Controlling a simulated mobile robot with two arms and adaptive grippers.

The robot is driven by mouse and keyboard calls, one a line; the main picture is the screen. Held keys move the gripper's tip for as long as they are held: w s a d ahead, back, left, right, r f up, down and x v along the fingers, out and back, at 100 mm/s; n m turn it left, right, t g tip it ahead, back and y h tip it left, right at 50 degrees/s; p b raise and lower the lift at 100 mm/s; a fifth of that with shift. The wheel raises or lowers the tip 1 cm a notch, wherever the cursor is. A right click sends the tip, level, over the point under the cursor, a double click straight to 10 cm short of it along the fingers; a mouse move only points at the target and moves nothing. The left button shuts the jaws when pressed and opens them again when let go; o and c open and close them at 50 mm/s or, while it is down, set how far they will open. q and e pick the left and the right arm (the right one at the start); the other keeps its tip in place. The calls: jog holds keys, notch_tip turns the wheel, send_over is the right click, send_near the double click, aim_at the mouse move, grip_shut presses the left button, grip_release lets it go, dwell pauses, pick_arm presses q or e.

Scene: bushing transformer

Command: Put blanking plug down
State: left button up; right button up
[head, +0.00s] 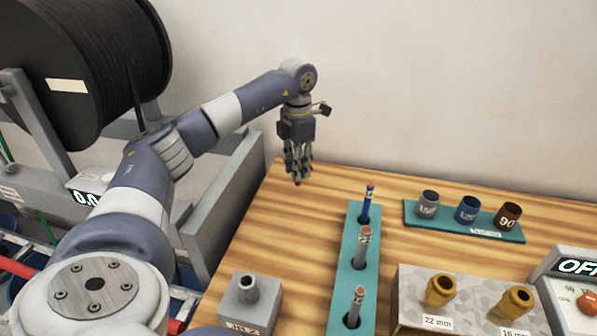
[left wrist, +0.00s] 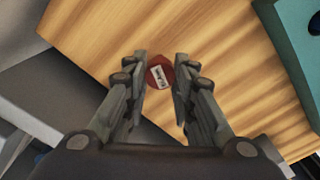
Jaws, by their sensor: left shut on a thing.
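My left gripper (head: 298,172) points down over the far left corner of the wooden table, near the wall. It is shut on the blanking plug (left wrist: 160,73), a small round red piece with a white label that shows between the two fingertips in the left wrist view. In the head view only a small reddish bit of the plug (head: 297,183) shows under the fingertips. The plug is close to the table top (head: 330,190); I cannot tell whether it touches. The label's text is too small to read. My right gripper is not in view.
A teal rack (head: 343,270) with several upright rods stands right of the gripper. A grey block (head: 245,305), a speckled holder (head: 455,300) and an OFF box (head: 570,290) are nearer. Bare wood surrounds the gripper.

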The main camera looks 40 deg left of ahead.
pick_arm(q)
jog(key=shift+w+a+f, duration=0.1)
jog(key=shift+w, duration=0.1)
notch_tip(320, 180, down, 3)
jog(key=shift+p, duration=0.6)
jog(key=shift+f, duration=0.25)
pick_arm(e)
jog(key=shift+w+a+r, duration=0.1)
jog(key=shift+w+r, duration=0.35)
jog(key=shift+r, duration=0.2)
pick_arm(q)
jog(key=o, duration=0.8)
jog(key=shift+f, duration=0.1)
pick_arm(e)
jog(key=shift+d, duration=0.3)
